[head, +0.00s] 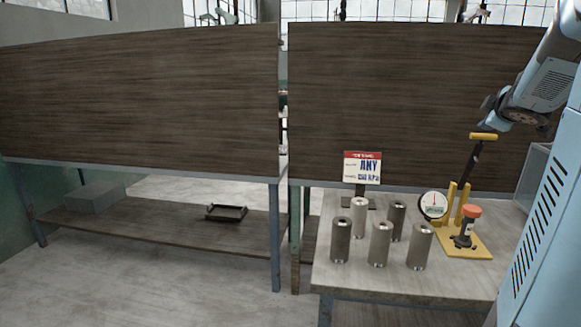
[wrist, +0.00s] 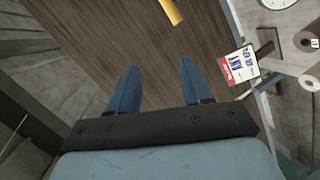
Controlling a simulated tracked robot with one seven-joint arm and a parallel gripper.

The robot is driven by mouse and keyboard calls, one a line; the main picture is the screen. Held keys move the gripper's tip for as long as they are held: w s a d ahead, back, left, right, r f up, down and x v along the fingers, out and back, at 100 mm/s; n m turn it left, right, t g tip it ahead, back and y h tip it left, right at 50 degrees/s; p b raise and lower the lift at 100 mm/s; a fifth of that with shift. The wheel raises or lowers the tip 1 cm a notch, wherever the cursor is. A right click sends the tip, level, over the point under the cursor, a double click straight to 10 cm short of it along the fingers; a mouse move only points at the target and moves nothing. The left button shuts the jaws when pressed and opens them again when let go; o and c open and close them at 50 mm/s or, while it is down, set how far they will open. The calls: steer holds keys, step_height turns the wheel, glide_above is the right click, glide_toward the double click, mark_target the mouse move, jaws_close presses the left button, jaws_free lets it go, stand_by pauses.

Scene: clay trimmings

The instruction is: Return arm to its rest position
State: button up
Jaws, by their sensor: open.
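My arm shows at the upper right of the head view, raised above the workbench (head: 400,290). My gripper (wrist: 160,66) shows in the wrist view with its two blue fingers spread apart and nothing between them. In the head view the gripper end (head: 490,122) is small and partly dark, just above the yellow handle of a hand press (head: 470,240). I cannot tell whether it touches the handle. The yellow handle bar (wrist: 172,12) also shows at the top of the wrist view, beyond the fingertips.
Several grey metal cylinders (head: 380,245) stand upright on the bench. Behind them is a sign (head: 362,167). A round dial (head: 433,205) and an orange-capped container (head: 468,222) are at the press. Brown panels (head: 140,95) rise behind. A dark tray (head: 227,212) lies on the left shelf.

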steer(key=s+a+f+m+g+y, duration=0.2)
steer(key=s+a+f+m, duration=0.1)
steer(key=s+a, duration=0.5)
steer(key=s+a+f+m+g+y, duration=0.1)
steer(key=s+a+f+m+g, duration=0.2)
steer(key=s+a+f, duration=0.3)
steer(key=s+a+f+m+g+y, duration=0.2)
steer(key=s+a, duration=1)
steer(key=a, duration=0.6)
step_height(320, 180, down, 3)
steer(key=shift+s+a+r+m+g+y, duration=0.2)
steer(key=shift+a+m+g+y, duration=0.1)
steer(key=shift+m, duration=0.3)
